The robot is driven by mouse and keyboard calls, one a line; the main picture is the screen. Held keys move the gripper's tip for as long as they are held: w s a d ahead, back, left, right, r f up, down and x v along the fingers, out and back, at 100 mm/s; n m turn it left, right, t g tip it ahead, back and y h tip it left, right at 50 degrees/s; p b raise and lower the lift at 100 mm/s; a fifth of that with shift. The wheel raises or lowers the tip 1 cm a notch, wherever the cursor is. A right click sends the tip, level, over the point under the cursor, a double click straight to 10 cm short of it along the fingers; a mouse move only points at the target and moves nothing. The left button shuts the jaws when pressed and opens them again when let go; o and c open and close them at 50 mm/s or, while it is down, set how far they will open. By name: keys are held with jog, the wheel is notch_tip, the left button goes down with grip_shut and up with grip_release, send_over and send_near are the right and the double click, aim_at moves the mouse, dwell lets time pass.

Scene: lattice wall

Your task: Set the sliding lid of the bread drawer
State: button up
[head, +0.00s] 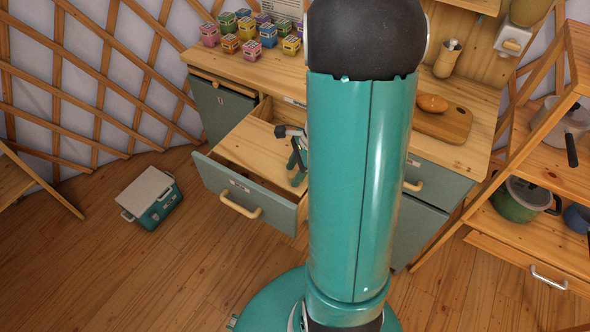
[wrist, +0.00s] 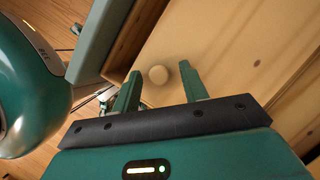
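The bread drawer (head: 222,186) is a grey-green-fronted drawer with a pale wooden handle, pulled out from the cabinet in the head view. Its sliding lid (head: 252,145) is a pale wooden board lying across the drawer box, with a dark gap between it and the drawer front. In the wrist view the lid (wrist: 205,45) fills the middle, with a round pale knob (wrist: 158,74). My gripper (wrist: 160,72) is open, its two green fingers apart with the knob between their tips; contact cannot be told. In the head view my gripper (head: 297,160) is partly hidden by my arm.
Several small coloured boxes (head: 250,32) stand on the countertop, back left. A bread roll (head: 432,103) lies on a cutting board (head: 450,125) to the right. A cooler box (head: 150,197) sits on the floor left of the drawer. A shelf with pots (head: 520,200) stands at right.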

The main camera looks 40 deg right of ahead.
jog(key=shift+r, duration=0.1)
jog(key=v, duration=1.3)
jog(key=shift+r, duration=0.35)
jog(key=shift+d, duration=0.3)
